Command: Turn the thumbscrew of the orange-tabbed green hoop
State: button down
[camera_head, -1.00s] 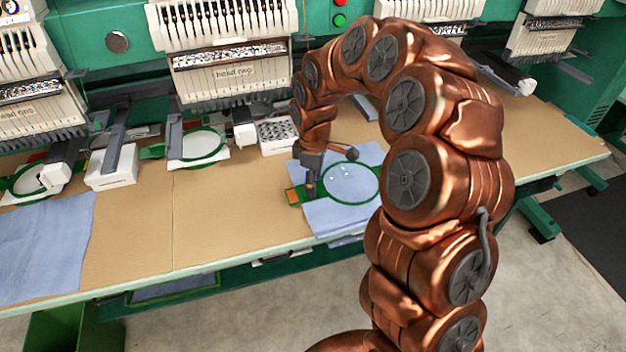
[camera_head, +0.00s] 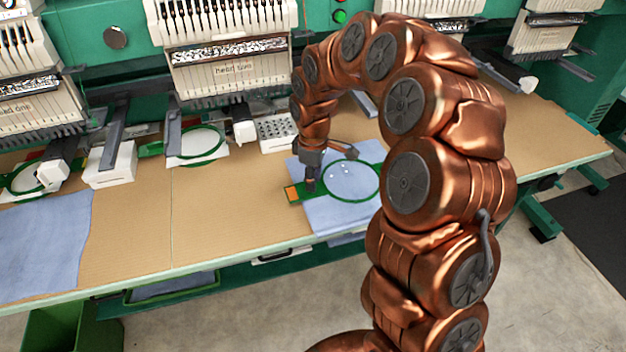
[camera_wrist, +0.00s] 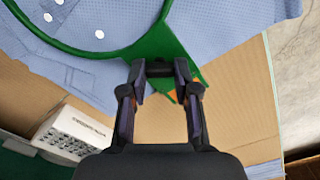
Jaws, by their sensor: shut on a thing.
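The green hoop (camera_head: 378,184) lies on a blue cloth (camera_head: 330,217) on the table, with its orange tab (camera_head: 292,194) at the left end. My gripper (camera_head: 311,186) points down over the bracket between the ring and the orange tab. The orange tab (camera_wrist: 171,96) shows only partly past the fingers. The thumbscrew is hidden between the fingers.
Another green hoop (camera_head: 222,146) with white fabric sits further left, under a machine head (camera_head: 232,75). A white perforated box (camera_head: 277,133) stands behind the cloth. Another blue cloth (camera_head: 45,240) hangs over the table's left front. Bare tabletop (camera_head: 225,215) lies left of the orange tab.

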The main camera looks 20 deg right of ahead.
jog(key=m+b, duration=0.4)
jog(key=m, duration=0.1)
jog(key=shift+f, duration=0.2)
jog(key=m+b, duration=0.3)
jog(key=m, duration=0.2)
jog(key=shift+r+m, duration=0.15)
jog(key=shift+m, duration=0.25)
jog(key=c, duration=0.8)
grip_release()
jog(key=shift+c, duration=0.2)
jog(key=shift+r, duration=0.15)
notch_tip(320, 180, up, 12)
